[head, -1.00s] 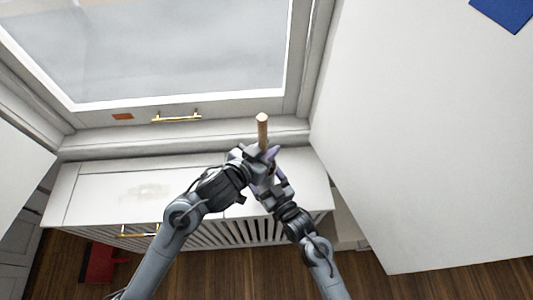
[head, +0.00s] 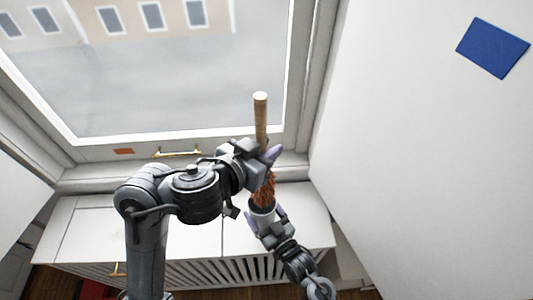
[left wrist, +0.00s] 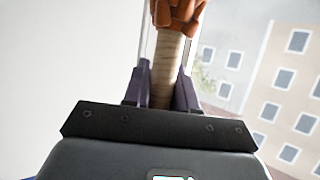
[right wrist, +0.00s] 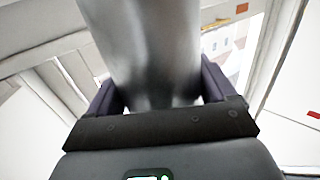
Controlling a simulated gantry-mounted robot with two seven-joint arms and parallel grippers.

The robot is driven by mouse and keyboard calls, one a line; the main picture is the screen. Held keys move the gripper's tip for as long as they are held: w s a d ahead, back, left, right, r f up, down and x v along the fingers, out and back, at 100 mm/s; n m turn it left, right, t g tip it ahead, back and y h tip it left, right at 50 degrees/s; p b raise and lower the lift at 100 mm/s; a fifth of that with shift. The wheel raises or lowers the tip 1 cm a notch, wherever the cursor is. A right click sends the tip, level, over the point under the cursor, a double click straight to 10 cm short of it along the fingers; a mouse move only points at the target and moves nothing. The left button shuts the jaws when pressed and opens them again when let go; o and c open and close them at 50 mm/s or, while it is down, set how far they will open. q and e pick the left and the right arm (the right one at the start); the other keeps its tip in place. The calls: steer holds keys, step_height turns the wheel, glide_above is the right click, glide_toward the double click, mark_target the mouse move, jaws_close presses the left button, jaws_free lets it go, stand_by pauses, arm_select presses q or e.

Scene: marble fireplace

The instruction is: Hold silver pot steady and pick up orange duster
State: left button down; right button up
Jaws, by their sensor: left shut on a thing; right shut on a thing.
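The duster has a pale wooden handle (head: 261,118) and an orange-brown head (head: 266,189). My left gripper (head: 268,156) is shut on the handle just above the head. The left wrist view shows the handle (left wrist: 166,65) between the two fingers, with the orange head (left wrist: 180,15) beyond. The silver pot (head: 262,215) is below the duster head, mostly hidden by my right gripper (head: 257,226). That gripper is shut on the pot, and the pot's grey wall (right wrist: 150,50) fills the space between its fingers in the right wrist view. The head's lower end is at the pot's mouth; whether it is clear cannot be told.
The white radiator cabinet top (head: 90,225) lies below, with open room at left. A window with a brass handle (head: 178,153) stands behind. A white panel (head: 400,160) with a blue square (head: 493,47) is at the right.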

arm_select(q)
steer(key=shift+r, duration=0.1)
arm_select(e)
steer(key=o, duration=0.9)
steer(key=shift+o, duration=0.2)
